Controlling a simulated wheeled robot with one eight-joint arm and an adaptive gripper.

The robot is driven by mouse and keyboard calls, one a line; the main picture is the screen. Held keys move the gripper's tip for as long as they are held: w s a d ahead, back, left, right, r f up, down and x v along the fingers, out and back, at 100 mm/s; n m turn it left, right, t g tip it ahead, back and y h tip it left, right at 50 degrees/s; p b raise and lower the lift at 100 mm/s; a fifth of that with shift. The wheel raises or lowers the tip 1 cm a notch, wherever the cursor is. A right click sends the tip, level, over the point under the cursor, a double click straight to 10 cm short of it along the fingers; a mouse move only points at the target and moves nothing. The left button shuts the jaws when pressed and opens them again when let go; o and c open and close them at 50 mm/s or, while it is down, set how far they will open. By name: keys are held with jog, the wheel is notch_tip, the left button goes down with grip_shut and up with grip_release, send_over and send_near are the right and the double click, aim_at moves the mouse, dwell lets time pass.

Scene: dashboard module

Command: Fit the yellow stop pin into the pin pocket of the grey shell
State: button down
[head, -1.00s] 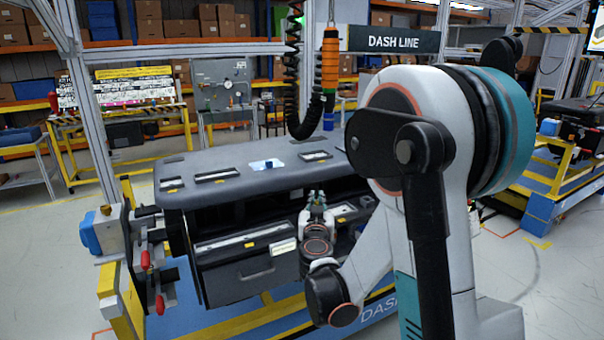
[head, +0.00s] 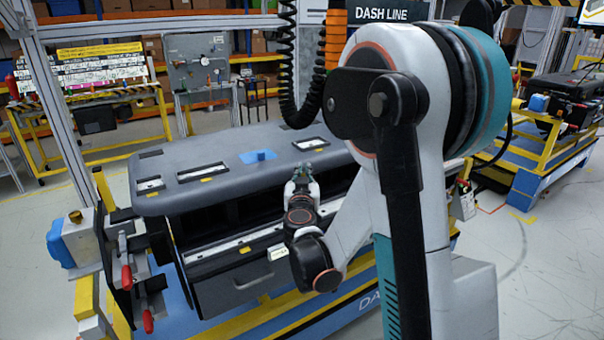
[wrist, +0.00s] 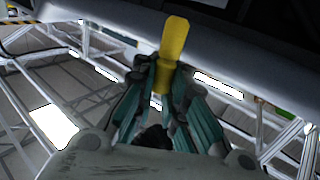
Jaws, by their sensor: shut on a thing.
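The yellow stop pin (wrist: 174,40) is held between the fingertips of my gripper (wrist: 165,76) in the wrist view. Its wide yellow end sticks out past the fingers and overlaps a dark grey band (wrist: 95,28), seemingly the shell's edge; I cannot tell whether they touch. In the head view my gripper (head: 303,170) is at the front edge of the grey shell (head: 218,150), right of its middle. The pin is too small to make out there. I cannot identify the pin pocket in either view.
A blue piece (head: 258,156) lies on the shell's top, among rectangular openings (head: 202,172). Below the top is a dark front with a pale strip (head: 235,243). Red-handled clamps (head: 126,275) stand at the left end. A coiled black hose (head: 290,80) hangs behind.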

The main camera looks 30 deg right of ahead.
jog(key=shift+f, duration=0.15)
jog(key=shift+f+b, duration=2.75)
jog(key=shift+f, duration=0.05)
jog(key=shift+f+b, duration=2.05)
jog(key=shift+b, duration=0.25)
jog(key=c, duration=1.5)
grip_release()
jog(key=shift+c, duration=0.2)
jog(key=v, duration=1.2)
jog(key=shift+w+a, duration=0.1)
